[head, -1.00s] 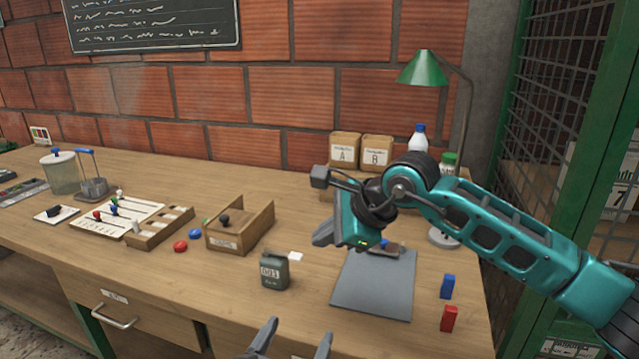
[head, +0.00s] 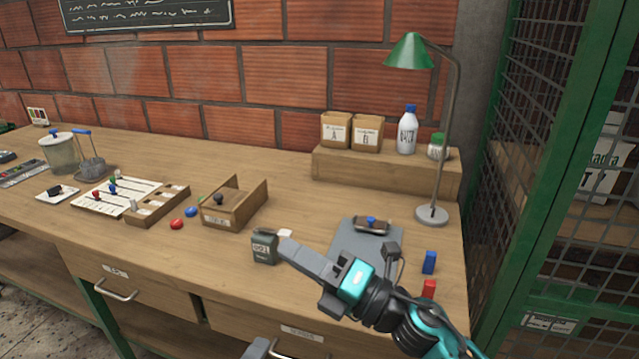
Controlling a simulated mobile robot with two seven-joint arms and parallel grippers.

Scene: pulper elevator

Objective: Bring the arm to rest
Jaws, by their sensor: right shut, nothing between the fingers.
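My right arm, teal and black, comes in from the lower right. Its right gripper (head: 288,247) is shut and empty, with its grey fingers pointing up and left. In the picture the fingertips lie just right of the dark green counter box (head: 264,247); I cannot tell whether they touch it. The gripper is in front of the grey mat (head: 352,235). Of my left gripper (head: 260,349) only a grey bit shows at the bottom edge, so its opening is hidden.
A blue block (head: 429,262) and a red block (head: 429,288) stand near the right table edge, close to my right arm. A green lamp (head: 410,50) stands behind the mat. A wooden box (head: 240,208) and a slotted tray (head: 158,218) are left. A mesh cage (head: 545,150) bounds the right.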

